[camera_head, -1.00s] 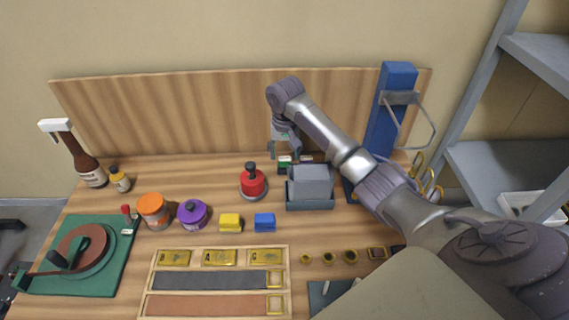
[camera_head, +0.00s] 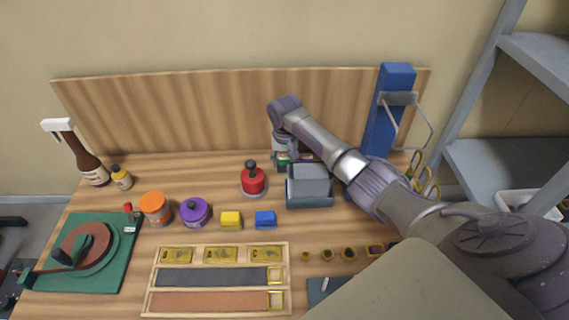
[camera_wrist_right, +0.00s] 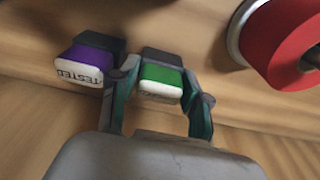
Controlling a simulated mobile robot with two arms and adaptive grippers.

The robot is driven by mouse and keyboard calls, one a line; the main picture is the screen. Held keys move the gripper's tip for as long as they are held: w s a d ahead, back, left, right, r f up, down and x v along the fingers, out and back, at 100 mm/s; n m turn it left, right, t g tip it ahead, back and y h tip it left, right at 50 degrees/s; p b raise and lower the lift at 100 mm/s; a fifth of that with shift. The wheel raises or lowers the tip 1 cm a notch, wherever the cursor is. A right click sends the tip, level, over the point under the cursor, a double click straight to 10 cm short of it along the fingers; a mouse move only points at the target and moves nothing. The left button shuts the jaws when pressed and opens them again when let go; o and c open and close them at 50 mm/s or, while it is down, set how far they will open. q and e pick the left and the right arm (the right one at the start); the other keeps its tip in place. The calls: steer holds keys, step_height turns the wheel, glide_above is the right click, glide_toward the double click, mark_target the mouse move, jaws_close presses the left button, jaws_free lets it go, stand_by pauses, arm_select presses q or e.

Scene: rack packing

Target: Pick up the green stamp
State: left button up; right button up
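The green stamp (camera_wrist_right: 161,73) has a dark top and a white edge. It stands near the backboard, and in the head view it is mostly hidden behind my right gripper (camera_head: 287,158). In the right wrist view my right gripper (camera_wrist_right: 160,92) has one finger on each side of the green stamp. The fingers are apart and close to its sides; firm contact does not show. A purple stamp (camera_wrist_right: 85,62) marked "TESTED" stands just beside the left finger in that view. My left gripper is not clearly visible.
A grey box (camera_head: 312,180) in a tray stands just in front of my right gripper. A red round object with a black knob (camera_head: 253,182) is to its left. A blue column (camera_head: 388,115) stands right. The wooden backboard (camera_head: 180,115) is close behind.

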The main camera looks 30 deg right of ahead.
mark_target(284, 156)
steer(key=shift+c, duration=1.1)
step_height(284, 156, up, 10)
steer(key=shift+b, duration=1.15)
steer(key=o, duration=0.6)
steer(key=c, duration=0.5)
steer(key=shift+o, duration=1.4)
steer(key=shift+c, duration=0.7)
